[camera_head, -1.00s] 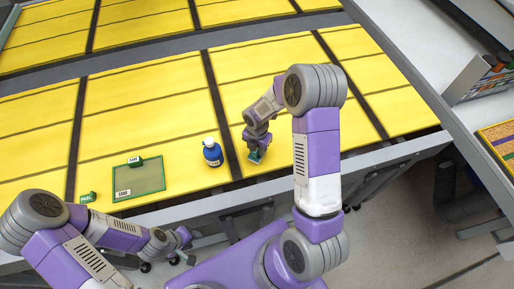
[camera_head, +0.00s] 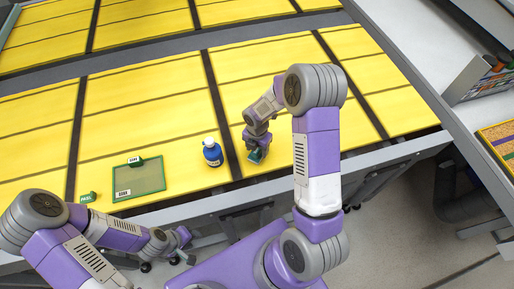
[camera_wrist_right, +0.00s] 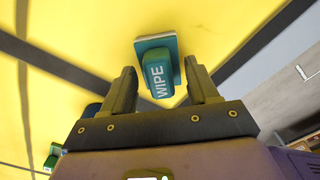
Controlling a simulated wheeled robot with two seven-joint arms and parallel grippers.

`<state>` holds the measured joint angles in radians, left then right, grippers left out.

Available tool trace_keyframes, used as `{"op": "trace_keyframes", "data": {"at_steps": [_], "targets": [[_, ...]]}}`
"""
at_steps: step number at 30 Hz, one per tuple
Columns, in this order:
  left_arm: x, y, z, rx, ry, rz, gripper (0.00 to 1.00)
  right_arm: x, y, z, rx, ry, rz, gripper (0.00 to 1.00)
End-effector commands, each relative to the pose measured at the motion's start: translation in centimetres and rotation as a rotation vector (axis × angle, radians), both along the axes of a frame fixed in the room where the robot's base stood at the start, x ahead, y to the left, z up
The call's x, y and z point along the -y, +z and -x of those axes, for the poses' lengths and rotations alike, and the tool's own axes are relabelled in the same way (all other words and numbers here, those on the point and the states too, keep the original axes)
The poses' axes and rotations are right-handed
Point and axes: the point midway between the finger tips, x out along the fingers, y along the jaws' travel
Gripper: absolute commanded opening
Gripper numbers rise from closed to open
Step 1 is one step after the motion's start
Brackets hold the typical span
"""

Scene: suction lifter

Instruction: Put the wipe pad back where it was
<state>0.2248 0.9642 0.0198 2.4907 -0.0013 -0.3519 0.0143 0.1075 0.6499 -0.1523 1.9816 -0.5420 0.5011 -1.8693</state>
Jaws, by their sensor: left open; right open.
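The wipe pad (camera_wrist_right: 158,70) is a teal block labelled WIPE on a wider flat base. In the right wrist view it lies between the two fingers of my right gripper (camera_wrist_right: 160,82), which is open with gaps at both sides. In the head view the pad (camera_head: 256,156) shows small under my right gripper (camera_head: 256,148), on the yellow surface near its front edge; I cannot tell its exact height there. My left gripper (camera_head: 183,240) is open and empty, below the table's front edge at the lower left.
A blue bottle with a white cap (camera_head: 212,153) stands to the left of the pad. Further left are a green-framed panel (camera_head: 140,182), a green labelled block (camera_head: 135,161) and another small green block (camera_head: 88,197).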

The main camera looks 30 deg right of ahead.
Motion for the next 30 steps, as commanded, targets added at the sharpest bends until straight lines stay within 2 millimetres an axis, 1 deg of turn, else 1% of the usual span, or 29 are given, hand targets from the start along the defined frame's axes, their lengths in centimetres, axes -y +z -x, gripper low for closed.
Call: {"op": "trace_keyframes", "data": {"at_steps": [9,12,15,18,21,30], "targets": [[0.0,0.1,0.0,0.000,0.000,0.000,0.43,0.0,6.7,-0.2,0.009,-0.001,0.000,0.59],[0.0,0.1,0.0,0.000,0.000,0.000,0.43,0.0,8.7,-0.2,0.009,-0.001,0.001,0.59],[0.0,0.1,0.0,0.000,0.000,0.000,0.43,0.0,10.3,-0.2,0.007,-0.001,-0.001,0.59],[0.0,0.1,0.0,0.000,0.000,0.000,0.43,0.0,11.2,-0.1,0.004,0.000,0.000,0.59],[0.0,0.1,0.0,0.000,0.000,0.000,0.43,0.0,11.7,-0.1,0.004,0.000,0.000,0.59],[0.0,0.1,0.0,0.000,0.000,0.000,0.43,0.0,11.8,-0.1,0.003,0.000,-0.001,0.59]]}}
